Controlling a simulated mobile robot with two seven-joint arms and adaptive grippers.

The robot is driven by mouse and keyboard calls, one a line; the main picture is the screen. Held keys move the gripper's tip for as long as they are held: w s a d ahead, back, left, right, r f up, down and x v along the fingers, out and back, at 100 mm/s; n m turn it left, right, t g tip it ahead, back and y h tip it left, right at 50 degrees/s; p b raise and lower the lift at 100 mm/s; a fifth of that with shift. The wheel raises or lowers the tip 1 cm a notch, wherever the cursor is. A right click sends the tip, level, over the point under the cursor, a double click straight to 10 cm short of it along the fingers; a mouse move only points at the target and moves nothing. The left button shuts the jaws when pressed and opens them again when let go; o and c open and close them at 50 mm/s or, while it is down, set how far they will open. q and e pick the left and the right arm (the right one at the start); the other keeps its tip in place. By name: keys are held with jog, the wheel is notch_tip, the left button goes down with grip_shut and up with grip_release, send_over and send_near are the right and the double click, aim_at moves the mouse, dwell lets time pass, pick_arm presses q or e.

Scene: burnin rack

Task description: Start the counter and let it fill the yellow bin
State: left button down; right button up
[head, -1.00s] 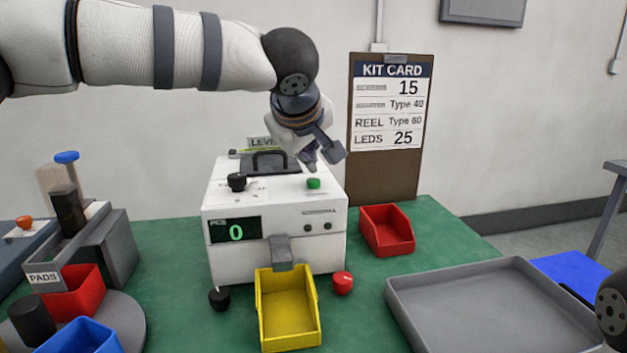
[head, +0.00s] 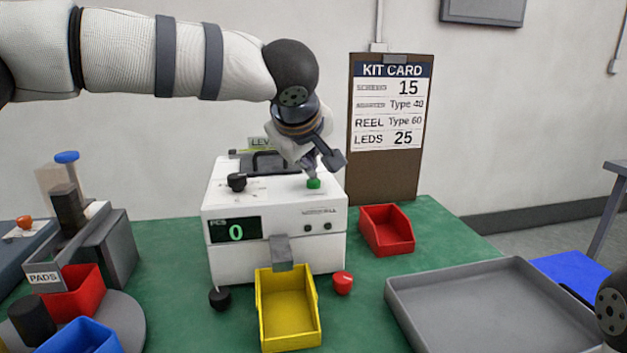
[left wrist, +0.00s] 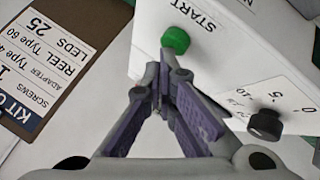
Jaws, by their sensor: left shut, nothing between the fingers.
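The white counter (head: 270,262) stands on the green bench, its display (head: 236,232) reading 0 PCS. A green button (head: 314,183) sits on its top; in the left wrist view the green button (left wrist: 176,40) is beside the word START. A black knob (head: 236,182) is at the top left. The empty yellow bin (head: 289,310) stands under the counter's grey chute (head: 282,252). My left gripper (head: 313,173) is shut and empty, its tips just above or at the green button; I cannot tell whether they touch. In the left wrist view its fingertips (left wrist: 166,68) are close to the button. My right gripper is not visible.
A red bin (head: 387,230) stands right of the counter. A grey tray (head: 490,310) lies at the front right. A kit card (head: 390,105) on a clipboard reads LEDS 25. Black and red knobs flank the yellow bin. Other bins (head: 80,338) stand at the left.

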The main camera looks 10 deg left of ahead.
aim_at(309, 180)
pick_arm(q)
jog(key=shift+f, duration=0.4)
dwell(0.4)
jog(key=shift+r, duration=0.9)
jog(key=shift+r, duration=2.5)
